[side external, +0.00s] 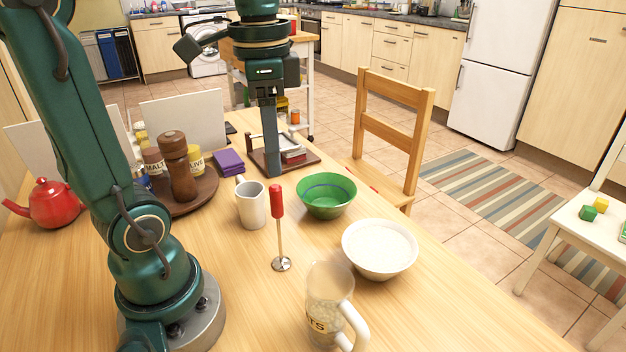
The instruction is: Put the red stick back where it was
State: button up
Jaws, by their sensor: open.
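The red stick (277,201) is a red handle on a thin metal shaft with a round metal foot. It stands upright on the wooden table, between the white mug and the white bowl (362,271), with nothing holding it. The bowl is full of something white. My gripper (272,172) points straight down behind the stick, beside the dark wooden holder (312,160). It is open and apart from the stick, with nothing seen between its fingers. Its fingers are seen nearly edge-on, so the gap between them is hidden.
A white mug (252,208) stands left of the stick and a green bowl (326,204) right of it. A glass jar (325,300) stands in front. A round tray (207,194) with a pepper mill (177,166) and jars is at left, near a purple stack (229,162).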

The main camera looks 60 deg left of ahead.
jog(key=s+d+f+n+t, duration=0.3)
jog(key=d+f+n+t, duration=0.1)
jog(key=d+f+t, duration=0.1)
jog(key=shift+d, duration=0.5)
jog(key=shift+f, duration=0.1)
dwell(0.8)
